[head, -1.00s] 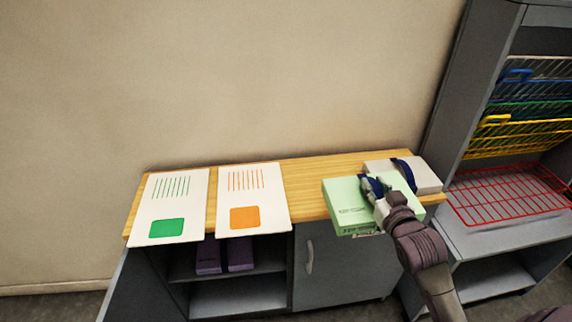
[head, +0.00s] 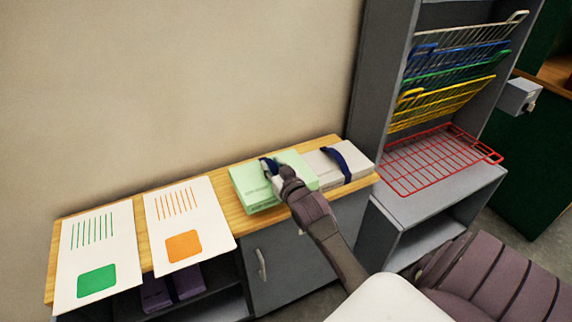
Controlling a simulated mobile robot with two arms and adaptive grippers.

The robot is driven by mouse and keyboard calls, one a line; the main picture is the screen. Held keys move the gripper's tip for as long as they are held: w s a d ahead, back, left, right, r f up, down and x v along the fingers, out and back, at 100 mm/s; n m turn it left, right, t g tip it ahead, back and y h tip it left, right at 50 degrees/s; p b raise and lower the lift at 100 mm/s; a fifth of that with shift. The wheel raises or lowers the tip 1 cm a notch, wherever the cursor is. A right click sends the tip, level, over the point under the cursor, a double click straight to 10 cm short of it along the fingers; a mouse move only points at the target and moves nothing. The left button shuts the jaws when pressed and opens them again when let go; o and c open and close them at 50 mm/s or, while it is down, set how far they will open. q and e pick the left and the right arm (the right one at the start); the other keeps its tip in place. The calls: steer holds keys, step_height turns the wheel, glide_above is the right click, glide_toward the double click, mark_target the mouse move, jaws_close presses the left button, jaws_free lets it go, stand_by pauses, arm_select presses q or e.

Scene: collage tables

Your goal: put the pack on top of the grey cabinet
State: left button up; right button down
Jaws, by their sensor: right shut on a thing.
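A light green pack (head: 254,195) is at the right part of the wooden top (head: 215,167) of a low grey cabinet (head: 300,262). My right gripper (head: 270,166) is shut on the pack from above, with a dark blue band at its fingers. The gripper and wrist hide part of the pack. The pack looks level, close to the top's front edge; I cannot tell whether it rests on the wood or hovers just above it. My left gripper is not in view.
A pale grey pack with a blue band (head: 325,172) lies right beside the green one. Two sheets, one with a green patch (head: 97,240) and one with an orange patch (head: 210,222), lie on the left. A grey rack with a red wire shelf (head: 435,160) stands to the right.

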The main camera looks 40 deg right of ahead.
mark_target(266, 177)
steer(key=w, duration=0.1)
steer(key=w+f, duration=0.1)
steer(key=shift+w+a, duration=0.3)
steer(key=shift+w, duration=0.05)
steer(key=shift+w+f, duration=0.1)
steer(key=shift+f, duration=1.95)
steer(key=c, duration=1.3)
jaws_free()
steer(key=shift+f, duration=0.35)
steer(key=o, duration=0.4)
steer(key=shift+s, duration=0.2)
steer(key=shift+r, duration=0.15)
